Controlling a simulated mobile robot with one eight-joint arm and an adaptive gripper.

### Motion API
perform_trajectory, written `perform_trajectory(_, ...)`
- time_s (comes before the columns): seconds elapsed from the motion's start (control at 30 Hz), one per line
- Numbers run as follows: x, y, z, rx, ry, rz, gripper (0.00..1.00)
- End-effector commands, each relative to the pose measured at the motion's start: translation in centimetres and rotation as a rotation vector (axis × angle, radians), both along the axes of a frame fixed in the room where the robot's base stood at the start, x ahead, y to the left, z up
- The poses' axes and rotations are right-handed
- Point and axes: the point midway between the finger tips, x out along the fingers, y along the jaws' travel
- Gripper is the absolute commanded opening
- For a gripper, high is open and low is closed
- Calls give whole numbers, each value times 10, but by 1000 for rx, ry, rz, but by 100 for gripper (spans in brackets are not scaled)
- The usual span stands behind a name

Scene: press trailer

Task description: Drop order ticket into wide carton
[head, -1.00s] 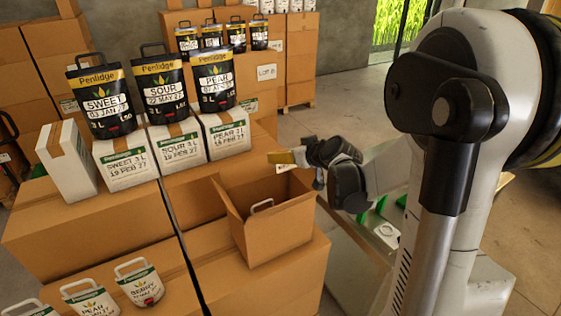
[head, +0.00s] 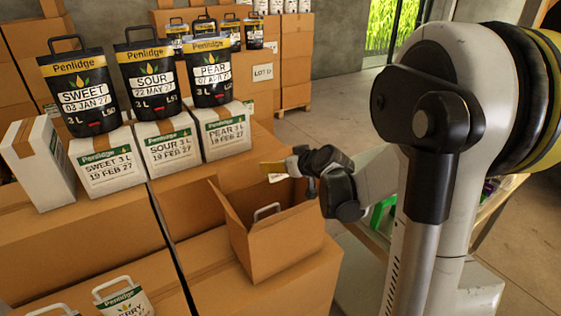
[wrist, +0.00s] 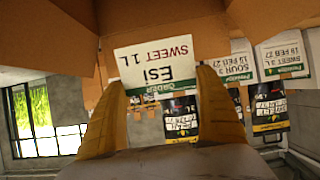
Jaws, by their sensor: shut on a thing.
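The order ticket is a white card with a green band, reading "Esi SWEET 1 L" upside down in the wrist view (wrist: 155,68). My gripper (wrist: 155,100) is shut on it, with a yellow finger at each side. In the head view my gripper (head: 274,167) is near the far rim of the open wide carton (head: 278,246), with the ticket's white edge (head: 277,178) just below the fingers. A pouch with a pale handle (head: 267,211) stands inside the carton; the rest of the inside is hidden. I cannot tell whether the ticket is directly over the opening.
White boxes (head: 227,133) and black pouches (head: 211,75) marked SWEET, SOUR and PEAR stand left of the carton on large brown boxes. White pouches (head: 127,303) stand at the front left. Stacked cartons (head: 297,71) stand behind; open floor lies at the back right.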

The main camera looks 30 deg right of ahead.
Motion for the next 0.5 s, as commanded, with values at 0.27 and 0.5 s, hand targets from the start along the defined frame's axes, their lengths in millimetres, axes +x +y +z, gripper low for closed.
perform_trajectory(0.27, 0, 0, -36, 0, 0, 0, 71)
perform_trajectory(0.5, 0, 0, -53, 0, 0, 0, 71)
